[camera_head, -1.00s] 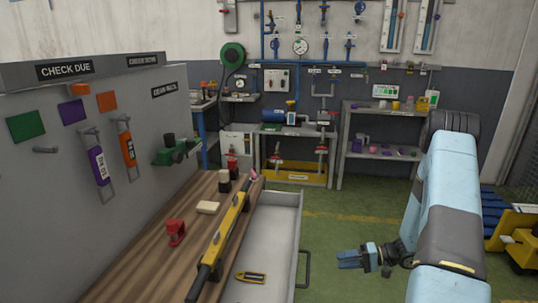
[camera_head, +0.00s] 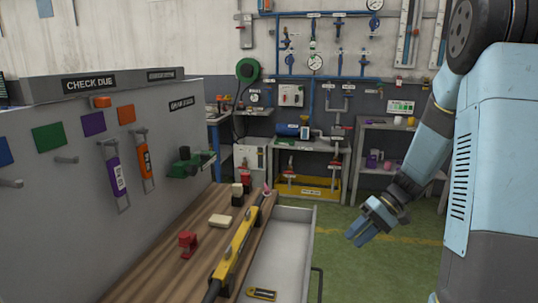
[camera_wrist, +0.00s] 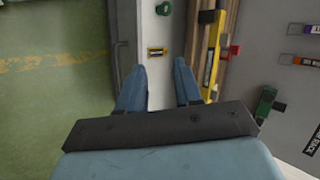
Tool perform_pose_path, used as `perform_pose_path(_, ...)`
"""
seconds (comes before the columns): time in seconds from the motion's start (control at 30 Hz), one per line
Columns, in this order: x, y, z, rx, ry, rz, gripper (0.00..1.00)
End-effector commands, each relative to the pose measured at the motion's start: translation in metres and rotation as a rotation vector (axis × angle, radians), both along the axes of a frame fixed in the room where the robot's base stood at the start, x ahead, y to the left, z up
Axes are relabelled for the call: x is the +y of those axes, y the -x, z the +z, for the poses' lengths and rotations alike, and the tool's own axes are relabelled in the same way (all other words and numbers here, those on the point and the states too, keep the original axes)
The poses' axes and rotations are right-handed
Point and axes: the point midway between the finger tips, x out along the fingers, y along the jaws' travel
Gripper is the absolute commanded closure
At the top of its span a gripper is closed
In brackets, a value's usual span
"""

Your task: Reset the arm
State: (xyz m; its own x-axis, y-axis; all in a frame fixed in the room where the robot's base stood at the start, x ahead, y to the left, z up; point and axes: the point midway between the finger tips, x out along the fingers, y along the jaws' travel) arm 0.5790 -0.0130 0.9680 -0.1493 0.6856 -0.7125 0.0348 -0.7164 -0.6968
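My gripper (camera_head: 363,231) hangs over the green floor, to the right of the open drawer (camera_head: 312,245) in the head view, pointing down and left. In the wrist view its two blue fingers stand apart with nothing between them (camera_wrist: 160,88), so it is open and empty. My light blue arm rises along the right side of the head view and bends at a dark joint near the top. The drawer's floor and wall also show ahead of the fingers in the wrist view.
A wooden worktop (camera_head: 160,262) carries a long yellow tool (camera_head: 238,243), a red clamp-like object (camera_head: 187,243) and a cream block (camera_head: 220,220). A small yellow-black item (camera_head: 262,294) lies in the drawer. A grey tagged panel (camera_head: 75,185) stands left. Shelves (camera_head: 372,124) stand behind; green floor is clear.

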Motion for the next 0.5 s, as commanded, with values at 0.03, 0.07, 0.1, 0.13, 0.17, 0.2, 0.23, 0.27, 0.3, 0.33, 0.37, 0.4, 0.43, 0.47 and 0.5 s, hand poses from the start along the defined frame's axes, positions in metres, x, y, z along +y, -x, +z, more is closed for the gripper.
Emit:
perform_pose_path(0.03, 0.003, 0.006, 0.012, -0.012, 0.033, 0.008, 0.66)
perform_pose_path(0.07, 0.005, 0.009, 0.018, -0.016, 0.053, 0.01, 0.66)
perform_pose_path(0.1, 0.006, 0.013, 0.025, -0.021, 0.078, 0.014, 0.66)
perform_pose_path(0.13, 0.008, 0.016, 0.031, -0.027, 0.097, 0.016, 0.66)
perform_pose_path(0.17, 0.009, 0.02, 0.036, -0.032, 0.117, 0.017, 0.66)
perform_pose_path(0.2, 0.01, 0.024, 0.043, -0.04, 0.142, 0.017, 0.66)
perform_pose_path(0.23, 0.011, 0.028, 0.048, -0.045, 0.162, 0.018, 0.66)
perform_pose_path(0.27, 0.012, 0.031, 0.053, -0.052, 0.18, 0.019, 0.66)
perform_pose_path(0.3, 0.013, 0.036, 0.06, -0.062, 0.206, 0.019, 0.66)
perform_pose_path(0.33, 0.014, 0.039, 0.065, -0.069, 0.224, 0.016, 0.66)
perform_pose_path(0.37, 0.015, 0.043, 0.07, -0.076, 0.243, 0.016, 0.66)
perform_pose_path(0.4, 0.016, 0.048, 0.076, -0.087, 0.268, 0.014, 0.66)
perform_pose_path(0.43, 0.017, 0.052, 0.081, -0.095, 0.286, 0.012, 0.66)
perform_pose_path(0.47, 0.017, 0.055, 0.086, -0.105, 0.303, 0.009, 0.66)
perform_pose_path(0.5, 0.018, 0.06, 0.092, -0.117, 0.327, 0.005, 0.66)
